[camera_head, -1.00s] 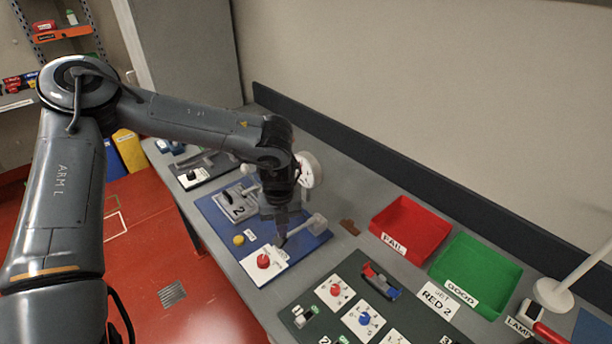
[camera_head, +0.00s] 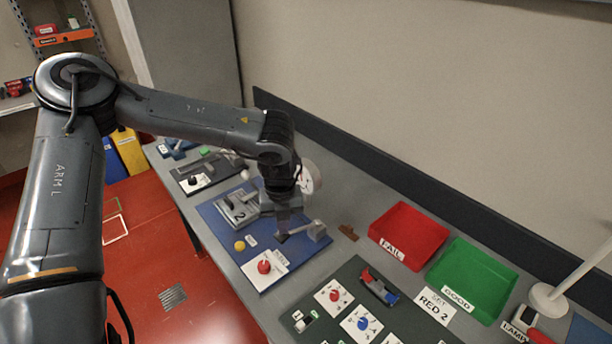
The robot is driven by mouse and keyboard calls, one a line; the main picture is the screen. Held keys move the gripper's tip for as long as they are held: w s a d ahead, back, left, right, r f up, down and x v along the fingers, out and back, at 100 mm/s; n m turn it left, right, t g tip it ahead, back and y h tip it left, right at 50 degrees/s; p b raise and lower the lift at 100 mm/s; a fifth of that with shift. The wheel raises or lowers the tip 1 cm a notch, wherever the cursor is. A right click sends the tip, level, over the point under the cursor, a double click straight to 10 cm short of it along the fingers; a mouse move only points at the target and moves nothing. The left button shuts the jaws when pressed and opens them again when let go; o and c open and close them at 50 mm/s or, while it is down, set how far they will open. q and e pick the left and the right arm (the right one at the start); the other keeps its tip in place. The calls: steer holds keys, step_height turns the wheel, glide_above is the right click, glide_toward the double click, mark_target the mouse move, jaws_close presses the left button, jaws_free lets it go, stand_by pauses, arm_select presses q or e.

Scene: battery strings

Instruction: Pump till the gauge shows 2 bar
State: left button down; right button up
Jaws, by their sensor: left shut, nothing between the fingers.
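The blue board (camera_head: 222,222) on the bench carries a grey lever (camera_head: 299,233) on a small grey block (camera_head: 317,231), perhaps the pump handle. My left gripper (camera_head: 283,237) points down at the lever's free end, shut with nothing between its fingers. It is touching or very close to the lever; I cannot tell which. A round white dial (camera_head: 313,178), likely the gauge, stands behind my left wrist. The wrist covers part of it, and its reading cannot be made out. My right gripper does not show.
The board also has a red knob (camera_head: 264,267) on a white card, a yellow button (camera_head: 239,246) and a grey unit marked 2 (camera_head: 238,212). A red FAIL tray (camera_head: 408,234) and a green GOOD tray (camera_head: 474,278) stand to the right. A dark green board (camera_head: 345,296) lies in front.

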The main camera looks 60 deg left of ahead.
arm_select(q)
steer(key=shift+w+r+p, duration=0.15)
steer(key=shift+r+p, duration=0.75)
steer(key=shift+r, duration=0.6)
steer(key=shift+w+r+p, duration=0.15)
steer(key=shift+r+p, duration=0.75)
steer(key=shift+r, duration=0.55)
